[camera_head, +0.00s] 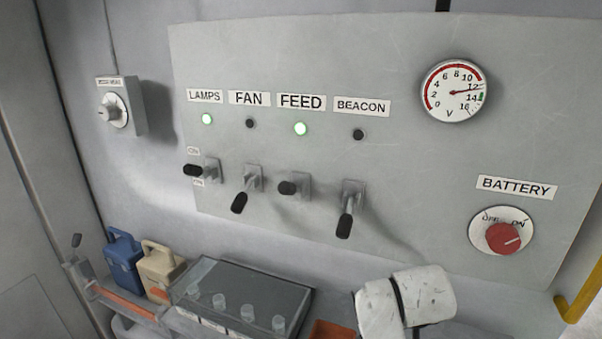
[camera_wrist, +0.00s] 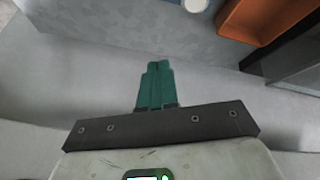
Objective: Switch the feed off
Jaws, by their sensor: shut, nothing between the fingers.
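The FEED switch (camera_head: 293,186) is on the grey wall panel, third in a row of four levers. Its black-tipped lever points out from the panel, roughly level. The green lamp (camera_head: 301,129) below the FEED label (camera_head: 301,101) is lit. In the wrist view my gripper (camera_wrist: 158,66) shows teal fingers together with nothing between them. The fingers are not visible in the head view and not near the switch in the wrist view.
The LAMPS lever (camera_head: 203,170) sticks out, lamp lit. The FAN lever (camera_head: 246,190) and BEACON lever (camera_head: 348,210) hang down, lamps dark. The BATTERY knob (camera_head: 503,238) is at right. A clear-lidded box (camera_head: 240,290), jugs and an orange bin (camera_wrist: 262,22) are below.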

